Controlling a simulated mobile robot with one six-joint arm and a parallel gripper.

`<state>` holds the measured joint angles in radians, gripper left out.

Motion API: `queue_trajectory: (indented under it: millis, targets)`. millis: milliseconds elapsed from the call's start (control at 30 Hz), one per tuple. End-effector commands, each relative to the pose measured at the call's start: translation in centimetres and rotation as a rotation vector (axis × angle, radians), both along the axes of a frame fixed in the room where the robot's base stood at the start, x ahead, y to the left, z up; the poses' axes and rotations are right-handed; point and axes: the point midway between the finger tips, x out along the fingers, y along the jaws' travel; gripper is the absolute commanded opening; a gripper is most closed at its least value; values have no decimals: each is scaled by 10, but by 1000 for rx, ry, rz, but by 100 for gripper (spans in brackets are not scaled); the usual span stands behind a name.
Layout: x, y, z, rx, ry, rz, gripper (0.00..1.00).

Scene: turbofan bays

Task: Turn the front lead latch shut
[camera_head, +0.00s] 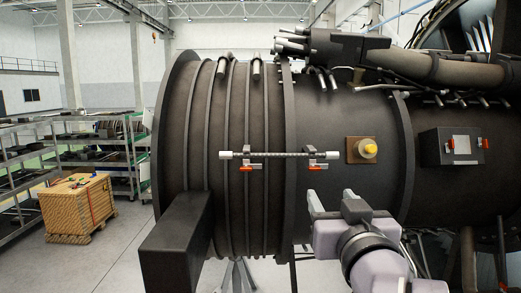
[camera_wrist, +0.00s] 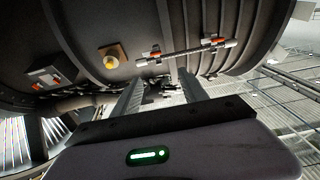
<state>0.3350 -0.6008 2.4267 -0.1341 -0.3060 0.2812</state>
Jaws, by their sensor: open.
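A thin lead (camera_head: 280,155) with white ends runs level across the dark ribbed engine casing in the head view. Two latches with orange handles hold it, the left latch (camera_head: 248,167) and the right latch (camera_head: 316,163). I cannot tell which is the front one. Both orange handles lie roughly along the lead. The lead also shows tilted in the wrist view (camera_wrist: 187,50). My gripper (camera_head: 331,202) is below and right of the right latch, apart from it. In the wrist view its two fingers (camera_wrist: 161,88) stand wide apart with nothing between them.
A brass-coloured plate with a yellow knob (camera_head: 366,149) sits right of the lead. A dark box (camera_head: 450,146) with orange-marked catches is farther right. A dark block (camera_head: 176,240) juts out at lower left. A wooden crate (camera_head: 78,208) and shelves stand behind.

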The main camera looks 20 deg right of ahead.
Motion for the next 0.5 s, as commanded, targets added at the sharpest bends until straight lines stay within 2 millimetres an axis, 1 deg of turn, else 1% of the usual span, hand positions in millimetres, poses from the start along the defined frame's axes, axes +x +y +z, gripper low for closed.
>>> queue_trajectory:
  millis: [67,300,400,500]
  targets:
    - [16,-4,-5,3,6,1,51]
    - [86,-25,-2,2,9,0,51]
    - [114,-32,-1,2,7,0,51]
    - [135,-38,-2,2,7,0,51]
